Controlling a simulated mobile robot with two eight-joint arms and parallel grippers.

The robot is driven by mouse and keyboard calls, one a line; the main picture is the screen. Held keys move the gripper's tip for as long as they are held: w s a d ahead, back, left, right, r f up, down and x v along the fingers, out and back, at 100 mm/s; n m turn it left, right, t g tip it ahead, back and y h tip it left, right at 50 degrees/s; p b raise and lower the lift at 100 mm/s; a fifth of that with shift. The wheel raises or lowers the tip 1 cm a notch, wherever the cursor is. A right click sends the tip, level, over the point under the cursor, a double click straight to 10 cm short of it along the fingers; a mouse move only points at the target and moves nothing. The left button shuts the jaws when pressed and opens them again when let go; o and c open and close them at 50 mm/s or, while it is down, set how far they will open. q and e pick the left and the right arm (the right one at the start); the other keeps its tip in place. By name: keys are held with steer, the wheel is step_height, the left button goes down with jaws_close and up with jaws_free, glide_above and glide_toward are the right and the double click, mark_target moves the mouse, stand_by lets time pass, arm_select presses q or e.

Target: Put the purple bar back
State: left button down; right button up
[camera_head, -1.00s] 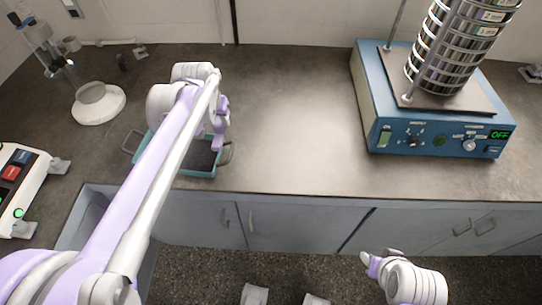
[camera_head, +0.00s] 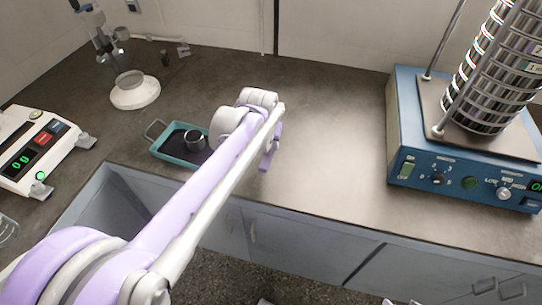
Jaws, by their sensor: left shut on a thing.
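My left arm reaches from the lower left over the front of the bench. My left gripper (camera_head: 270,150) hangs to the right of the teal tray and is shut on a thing. A slim purple piece, which I take to be the purple bar (camera_head: 267,161), shows at the gripper's lower end. The gripper is purple too, so I cannot tell clearly where one ends and the other begins. The sieve shaker (camera_head: 460,183) stands at the right with its stack of sieves (camera_head: 490,85) and upright rods. The stack's top is out of view.
The teal tray (camera_head: 157,152) holds a small metal cup (camera_head: 195,140). A balance (camera_head: 40,150) stands at the left, and a white-based stand (camera_head: 135,95) at the back left. The bench (camera_head: 335,120) is clear between my left gripper and the shaker.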

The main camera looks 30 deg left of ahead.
mark_target(270, 154)
arm_select(q)
steer(key=shift+f+b, duration=0.35)
steer(key=shift+f, duration=2)
steer(key=shift+f, duration=0.1)
steer(key=c, duration=0.6)
jaws_free()
